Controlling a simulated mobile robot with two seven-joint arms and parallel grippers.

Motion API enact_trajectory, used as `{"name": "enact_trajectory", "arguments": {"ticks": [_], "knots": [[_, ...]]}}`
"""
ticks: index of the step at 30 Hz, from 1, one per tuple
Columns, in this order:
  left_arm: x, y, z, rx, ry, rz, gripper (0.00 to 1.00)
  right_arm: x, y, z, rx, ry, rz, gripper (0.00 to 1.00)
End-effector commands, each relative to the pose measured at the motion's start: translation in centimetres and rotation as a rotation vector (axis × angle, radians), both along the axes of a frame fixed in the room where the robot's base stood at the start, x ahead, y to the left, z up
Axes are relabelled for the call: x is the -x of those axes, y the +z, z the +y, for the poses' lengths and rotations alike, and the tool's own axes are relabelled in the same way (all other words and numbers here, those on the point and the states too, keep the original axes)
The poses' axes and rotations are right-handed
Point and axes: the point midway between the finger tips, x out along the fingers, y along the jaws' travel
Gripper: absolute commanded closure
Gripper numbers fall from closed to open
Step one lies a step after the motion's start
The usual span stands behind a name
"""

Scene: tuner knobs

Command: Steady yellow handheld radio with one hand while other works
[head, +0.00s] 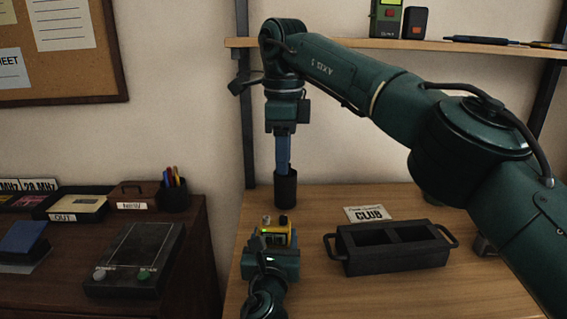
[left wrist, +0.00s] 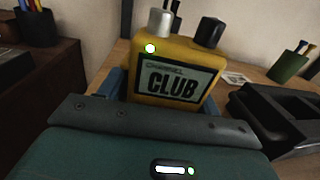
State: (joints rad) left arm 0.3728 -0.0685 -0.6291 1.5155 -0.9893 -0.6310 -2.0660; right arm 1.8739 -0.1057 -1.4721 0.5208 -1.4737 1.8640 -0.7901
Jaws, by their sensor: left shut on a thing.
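The yellow radio (head: 276,238) stands upright on the wooden desk, and it fills the middle of the left wrist view (left wrist: 150,100). Its screen (left wrist: 178,82) reads "CHANNEL CLUB", and a small light glows green. A silver knob (left wrist: 160,22) sits on top at left and a black knob (left wrist: 208,32) at right. My left gripper (head: 275,250) is shut on the radio's lower body. My right gripper (head: 283,170) points down behind and above the radio, apart from its knobs. Its blue fingers show edge-on, so their gap is hidden.
A dark cylinder (head: 286,190) shows just below my right fingertips; contact is unclear. A "CLUB" card (head: 369,213) lies behind a black two-slot holder (head: 392,248) on the right. A green pen cup (left wrist: 288,66) stands farther right. A darker desk (head: 205,225) is at left.

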Motion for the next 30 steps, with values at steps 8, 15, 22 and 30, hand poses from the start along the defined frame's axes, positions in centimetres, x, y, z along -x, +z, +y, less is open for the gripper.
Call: {"name": "enact_trajectory", "arguments": {"ticks": [8, 15, 22, 30], "knots": [[0.0, -0.1, 0.0, 0.001, 0.0, 0.001, 0.68, 0.0, 0.0, 0.0, 0.0, 0.0, 0.0, 0.63], [0.0, 0.0, 0.0, 0.001, 0.0, 0.001, 0.17, 0.0, 0.0, 0.0, -0.001, -0.001, -0.001, 0.63], [0.0, 0.0, 0.0, 0.0, 0.0, 0.0, 0.11, 0.0, 0.0, 0.0, -0.001, -0.001, 0.0, 0.63], [1.9, -0.1, 0.1, 0.0, -0.002, 0.001, 0.11, 0.0, 0.0, 0.0, -0.001, -0.001, -0.001, 0.63]]}}
